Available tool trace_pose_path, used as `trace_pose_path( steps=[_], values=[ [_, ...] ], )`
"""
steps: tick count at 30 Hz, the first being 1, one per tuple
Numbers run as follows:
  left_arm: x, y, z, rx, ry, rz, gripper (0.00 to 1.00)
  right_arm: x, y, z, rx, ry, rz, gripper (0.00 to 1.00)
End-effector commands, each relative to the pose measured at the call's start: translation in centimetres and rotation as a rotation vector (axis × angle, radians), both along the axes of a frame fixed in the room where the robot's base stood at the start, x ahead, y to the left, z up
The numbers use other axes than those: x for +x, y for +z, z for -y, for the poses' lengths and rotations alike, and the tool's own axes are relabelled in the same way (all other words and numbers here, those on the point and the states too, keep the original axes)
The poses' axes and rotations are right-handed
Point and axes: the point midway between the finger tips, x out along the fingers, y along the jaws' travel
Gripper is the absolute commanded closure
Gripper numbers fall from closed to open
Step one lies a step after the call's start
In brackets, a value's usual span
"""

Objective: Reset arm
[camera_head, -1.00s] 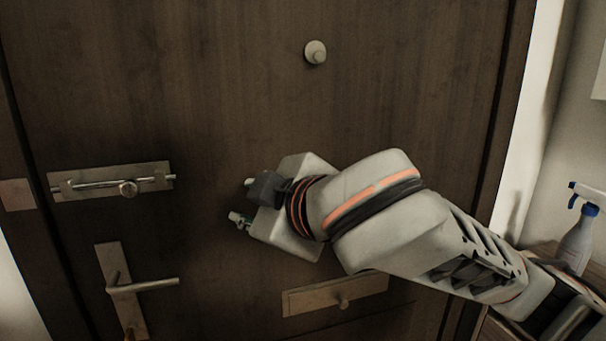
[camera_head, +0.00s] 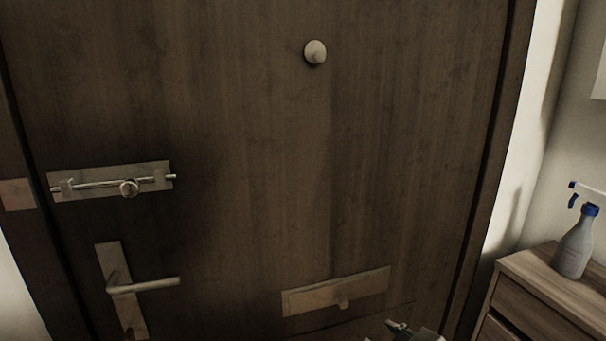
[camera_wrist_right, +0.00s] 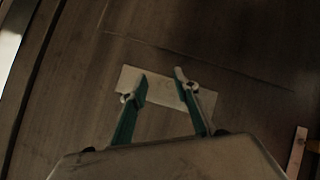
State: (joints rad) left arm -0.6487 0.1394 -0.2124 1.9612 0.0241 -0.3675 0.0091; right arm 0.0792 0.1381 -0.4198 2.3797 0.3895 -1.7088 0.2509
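My right gripper (camera_wrist_right: 160,85) is open and empty in the right wrist view, its two green-edged fingers apart. In the head view only a small part of the right gripper (camera_head: 402,330) shows at the bottom edge, below the mail-slot plate. The dark wooden door (camera_head: 240,130) fills most of the head view, and the gripper points toward its lower part. The pale mail-slot plate (camera_head: 365,289) also shows beyond the fingers in the wrist view (camera_wrist_right: 160,96). My left gripper is not in view.
A slide bolt (camera_head: 112,181) and a lever handle (camera_head: 143,286) are on the door's left side. A round knob (camera_head: 315,52) is high on the door. A wooden cabinet (camera_head: 548,287) with a spray bottle (camera_head: 575,245) stands at the right. The space before the door's middle is clear.

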Motion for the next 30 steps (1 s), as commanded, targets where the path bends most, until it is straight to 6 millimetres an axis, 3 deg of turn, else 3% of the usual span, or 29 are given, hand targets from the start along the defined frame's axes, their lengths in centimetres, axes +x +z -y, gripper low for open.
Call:
trace_pose_path(
  steps=[1, 3, 9, 15, 20, 30],
  values=[
    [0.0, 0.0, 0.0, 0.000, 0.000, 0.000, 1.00, -1.4, -2.3, 1.9, -0.023, -0.037, -0.038, 0.70],
    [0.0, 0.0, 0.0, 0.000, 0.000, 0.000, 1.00, -3.3, -5.0, 4.6, -0.066, -0.086, -0.079, 0.70],
    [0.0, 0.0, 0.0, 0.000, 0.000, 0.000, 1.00, -9.6, -10.9, 11.9, -0.211, -0.201, -0.196, 0.70],
    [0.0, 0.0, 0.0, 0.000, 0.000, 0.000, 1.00, -15.3, -14.1, 17.2, -0.343, -0.265, -0.290, 0.70],
    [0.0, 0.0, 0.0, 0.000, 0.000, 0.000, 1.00, -19.6, -15.5, 20.7, -0.442, -0.298, -0.357, 0.70],
    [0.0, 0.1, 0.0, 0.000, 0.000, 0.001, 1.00, -16.9, -22.1, 13.7, -0.173, -0.198, -0.258, 0.70]
  ],
)
